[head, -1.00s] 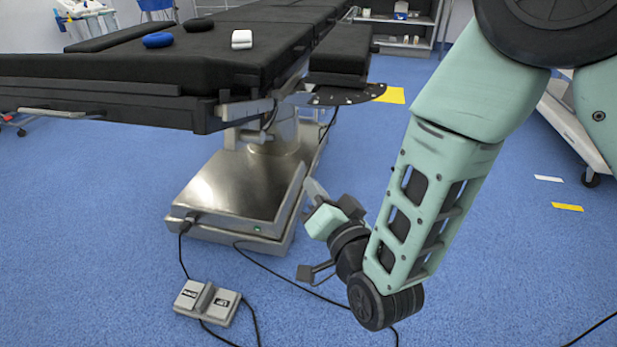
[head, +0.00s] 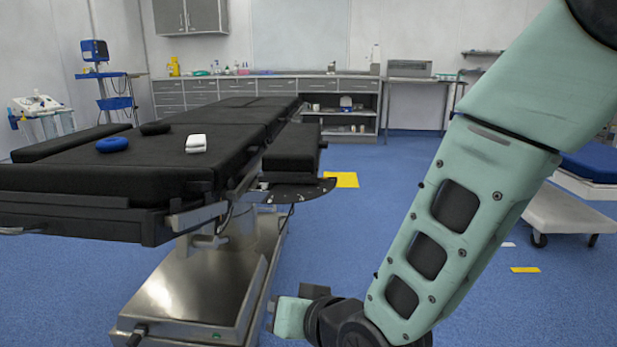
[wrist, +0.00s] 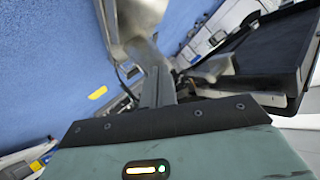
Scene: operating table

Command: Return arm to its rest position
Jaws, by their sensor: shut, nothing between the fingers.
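My arm, in pale green and black, fills the right side of the head view and reaches down to the lower middle. My gripper (head: 284,316) is partly in view there, low beside the operating table's metal base and apart from it. In the wrist view my gripper's fingers (wrist: 157,86) are together, with nothing held between them. The operating table (head: 215,150) has black pads and stands left of my arm. In the wrist view part of the table (wrist: 275,58) shows at the right.
A white wheeled cart (head: 565,215) stands at the right. Drawer cabinets (head: 205,92) line the back wall. Blue floor lies open right of the table.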

